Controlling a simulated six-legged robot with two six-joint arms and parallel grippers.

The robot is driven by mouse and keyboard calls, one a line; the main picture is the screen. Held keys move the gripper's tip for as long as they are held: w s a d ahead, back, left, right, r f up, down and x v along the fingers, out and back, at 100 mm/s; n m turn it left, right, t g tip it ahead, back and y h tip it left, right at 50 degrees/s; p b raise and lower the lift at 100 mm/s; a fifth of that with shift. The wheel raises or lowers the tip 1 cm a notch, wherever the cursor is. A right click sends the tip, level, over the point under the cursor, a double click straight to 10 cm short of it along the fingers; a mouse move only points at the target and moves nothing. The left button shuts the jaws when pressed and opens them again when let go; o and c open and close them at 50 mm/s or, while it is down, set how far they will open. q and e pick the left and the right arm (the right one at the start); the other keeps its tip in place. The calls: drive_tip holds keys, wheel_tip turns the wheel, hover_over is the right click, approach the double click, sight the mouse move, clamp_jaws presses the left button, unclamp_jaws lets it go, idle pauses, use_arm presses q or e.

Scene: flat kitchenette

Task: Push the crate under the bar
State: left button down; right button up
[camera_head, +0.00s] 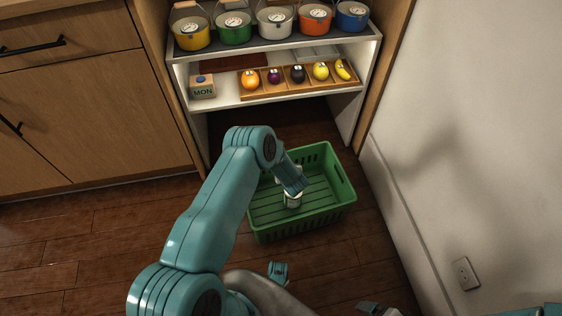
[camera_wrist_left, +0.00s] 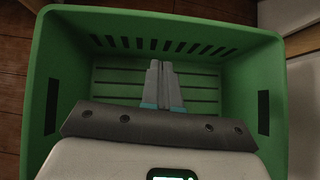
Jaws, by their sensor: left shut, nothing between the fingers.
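A green slatted crate (camera_head: 262,229) stands upright on the wooden floor, in front of the open space under a white shelf unit (camera_head: 225,104), the likely bar. The crate's far end is close to that opening. It looks empty apart from my gripper. My left gripper (camera_head: 293,201) reaches down into the crate, near its middle in the head view. In the left wrist view the crate (camera_wrist_left: 60,50) fills most of the picture, and the gripper's fingers (camera_wrist_left: 160,66) are together with nothing between them. Whether they touch the crate is unclear.
The shelf carries a MON box (camera_head: 203,87) and a wooden tray (camera_head: 262,92) of fruit-like pieces, with several coloured pails above. A wall (camera_head: 480,130) runs close along the crate's right side. Wooden cabinets (camera_head: 80,125) stand left. Floor left of the crate is clear.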

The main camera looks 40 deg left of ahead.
use_arm(q)
drive_tip(key=w+a+f+b, duration=0.3)
drive_tip(key=w+a+b, duration=0.1)
drive_tip(key=a, duration=0.1)
drive_tip(key=shift+w+a+f, duration=0.3)
drive_tip(key=shift+w+a, duration=0.1)
